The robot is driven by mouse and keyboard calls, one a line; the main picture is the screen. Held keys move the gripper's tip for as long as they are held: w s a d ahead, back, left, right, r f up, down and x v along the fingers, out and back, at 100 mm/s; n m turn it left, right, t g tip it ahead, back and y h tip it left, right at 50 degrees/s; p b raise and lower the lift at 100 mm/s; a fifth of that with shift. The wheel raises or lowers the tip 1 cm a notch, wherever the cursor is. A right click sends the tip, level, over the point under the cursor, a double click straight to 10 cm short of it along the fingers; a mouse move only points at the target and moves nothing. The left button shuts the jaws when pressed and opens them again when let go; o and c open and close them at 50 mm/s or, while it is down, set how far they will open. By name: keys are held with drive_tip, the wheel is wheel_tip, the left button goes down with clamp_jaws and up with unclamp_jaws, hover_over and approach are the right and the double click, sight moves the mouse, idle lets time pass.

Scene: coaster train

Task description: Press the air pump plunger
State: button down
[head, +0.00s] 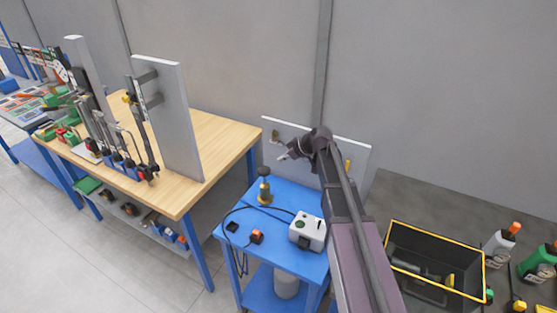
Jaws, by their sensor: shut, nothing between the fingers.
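A small upright device with a brass-coloured body (265,196) and a dark round knob (264,171) on top stands on the blue cart (262,220); it looks like the air pump with its plunger. The knob stands up above the body. My gripper (283,157) is shut and empty. In the picture it is just above and to the right of the knob, with a gap between them. How far apart they are in depth I cannot tell.
A white-grey box (308,231) and an orange-black switch (257,237) with a dark cable share the cart top. A pale panel (358,153) rises behind it. A wooden workbench (222,130) with tools stands left; a black yellow-rimmed crate (436,228) stands right.

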wheel_tip(320, 180, up, 5)
drive_tip(key=p, duration=0.4)
drive_tip(key=shift+w+d+f, duration=0.1)
drive_tip(key=shift+w+d, duration=0.05)
drive_tip(key=shift+f, duration=0.15)
drive_tip(key=b, duration=0.7)
hover_over(262, 168)
drive_tip(key=s+d, duration=0.1)
drive_tip(key=d, duration=0.1)
wheel_tip(262, 168, down, 7)
drive_tip(key=shift+s+f, duration=0.1)
drive_tip(key=shift+f+b, duration=1.85)
drive_tip(key=shift+b, duration=0.15)
